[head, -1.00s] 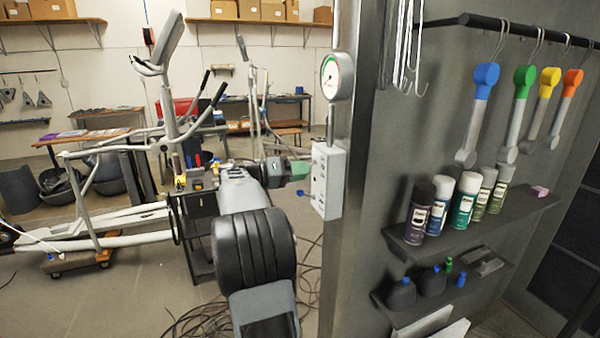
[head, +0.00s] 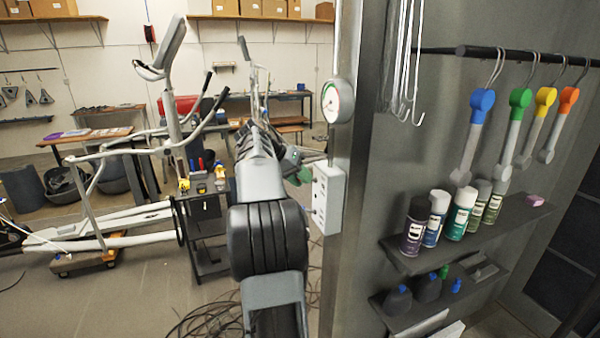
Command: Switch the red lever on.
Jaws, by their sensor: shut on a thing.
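The pale control box (head: 328,198) is fixed to the left side of the grey post, under a round gauge (head: 337,101). My gripper (head: 306,164) is at the box's upper left side, with green on its jaws. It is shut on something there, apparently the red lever. The red lever itself does not show; my gripper and wrist cover that side of the box. My arm reaches up from the bottom middle and blocks part of the view.
The post and grey wall rise just right of the box. Shelves with spray cans (head: 437,216) and a rail with hanging coloured-head tools (head: 473,132) are on the right. A dark cart (head: 208,238) and an elliptical trainer (head: 110,222) stand left. Cables lie on the floor.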

